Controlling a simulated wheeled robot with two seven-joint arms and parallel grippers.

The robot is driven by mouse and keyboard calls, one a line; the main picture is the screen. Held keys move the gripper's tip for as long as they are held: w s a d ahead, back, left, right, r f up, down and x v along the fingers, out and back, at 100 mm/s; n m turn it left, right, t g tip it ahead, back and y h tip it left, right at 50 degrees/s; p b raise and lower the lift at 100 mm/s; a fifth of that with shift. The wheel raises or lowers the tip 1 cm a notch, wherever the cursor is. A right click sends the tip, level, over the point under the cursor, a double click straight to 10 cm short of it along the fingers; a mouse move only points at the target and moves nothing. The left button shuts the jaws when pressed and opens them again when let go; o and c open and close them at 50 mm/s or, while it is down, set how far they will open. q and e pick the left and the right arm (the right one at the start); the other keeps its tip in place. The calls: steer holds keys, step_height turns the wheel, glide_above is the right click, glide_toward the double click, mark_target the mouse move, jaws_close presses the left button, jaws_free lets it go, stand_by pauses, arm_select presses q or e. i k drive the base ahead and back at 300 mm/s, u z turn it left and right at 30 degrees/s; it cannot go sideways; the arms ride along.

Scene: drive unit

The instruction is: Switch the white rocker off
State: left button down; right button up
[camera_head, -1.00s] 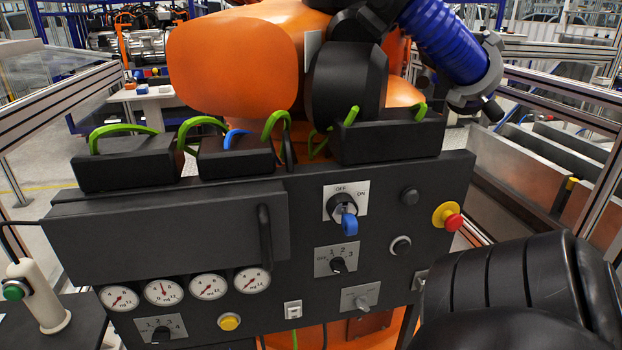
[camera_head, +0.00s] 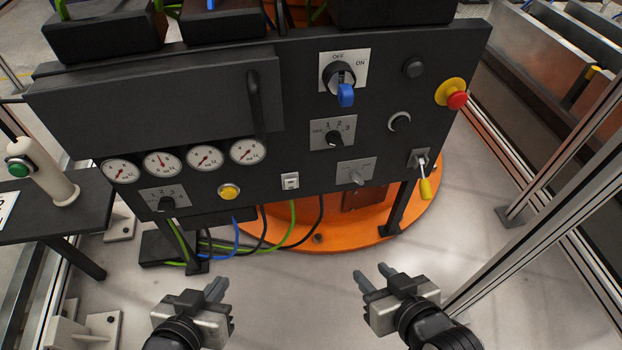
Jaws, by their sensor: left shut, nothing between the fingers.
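The white rocker (camera_head: 290,181) is a small switch in a pale frame low on the dark control panel (camera_head: 300,110), right of the yellow button. Its exact tilt is too small to tell. My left gripper (camera_head: 219,285) is shut and empty, below and left of the rocker, well apart from the panel. My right gripper (camera_head: 371,271) has its fingers spread and is empty, below and right of the rocker, also apart from the panel.
Near the rocker are a yellow button (camera_head: 229,191), several gauges and a rotary switch (camera_head: 355,173). A yellow-handled lever (camera_head: 424,187) and a red emergency stop (camera_head: 456,95) are at the right. Cables hang below the panel. The floor in front is free.

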mark_target(292, 183)
steer(key=z, duration=2.5)
steer(key=k, duration=1.1)
steer(key=u, duration=2)
steer(key=i, duration=1)
steer(key=u, duration=0.05)
